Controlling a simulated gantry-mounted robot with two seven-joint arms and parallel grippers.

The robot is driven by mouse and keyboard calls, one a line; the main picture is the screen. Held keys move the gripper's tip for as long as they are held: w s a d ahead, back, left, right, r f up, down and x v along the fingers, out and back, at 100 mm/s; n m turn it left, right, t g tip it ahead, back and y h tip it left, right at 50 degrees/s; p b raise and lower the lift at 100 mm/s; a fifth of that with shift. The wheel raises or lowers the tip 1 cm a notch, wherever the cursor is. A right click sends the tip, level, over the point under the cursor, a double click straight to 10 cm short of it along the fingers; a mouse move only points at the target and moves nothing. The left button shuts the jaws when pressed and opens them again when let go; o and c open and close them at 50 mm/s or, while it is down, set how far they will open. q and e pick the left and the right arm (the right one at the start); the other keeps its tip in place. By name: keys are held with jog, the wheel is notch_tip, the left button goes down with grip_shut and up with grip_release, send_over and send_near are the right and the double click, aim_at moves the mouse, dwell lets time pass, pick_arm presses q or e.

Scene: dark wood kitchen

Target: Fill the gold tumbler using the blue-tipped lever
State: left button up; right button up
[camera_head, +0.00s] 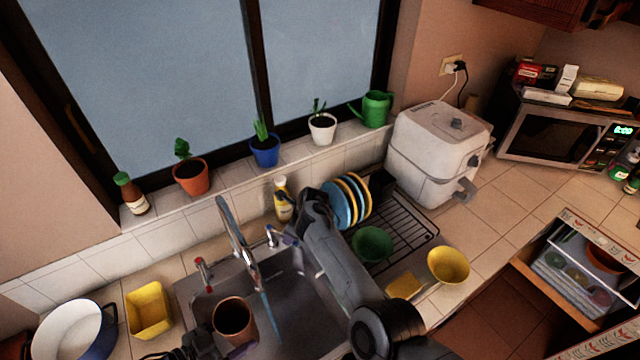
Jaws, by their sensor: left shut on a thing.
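The gold tumbler (235,318) is brownish and upright with its open mouth up, over the left part of the sink. My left gripper (208,344), at the bottom edge and partly cut off, is shut on it. The steel faucet (238,240) stands behind, and a thin bluish stream (268,308) comes down from its spout, just right of the tumbler in the picture. The blue-tipped lever (272,236) is right of the faucet, its tip partly hidden. My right gripper (298,222) is beside that lever; its fingers are too dark to read, and contact is unclear.
The red-tipped lever (203,264) stands left of the faucet. A yellow soap bottle (283,200) and a dish rack (408,238) with plates and a green bowl (372,244) are near my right arm. A yellow tub (149,309) sits left of the sink (300,290).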

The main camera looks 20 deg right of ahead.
jog(key=shift+w+d+r+n+y, duration=0.1)
jog(key=shift+w+d+n+y, duration=0.3)
jog(key=shift+n, duration=0.5)
jog(key=w+v, duration=0.1)
jog(key=v, duration=1.2)
jog(key=w+d+r+n+h, duration=0.2)
jog(key=w+d+n+h, duration=0.1)
jog(key=w+d+n, duration=0.2)
jog(key=shift+r+n, duration=0.25)
jog(key=shift+n, duration=0.75)
jog(key=shift+a, duration=0.1)
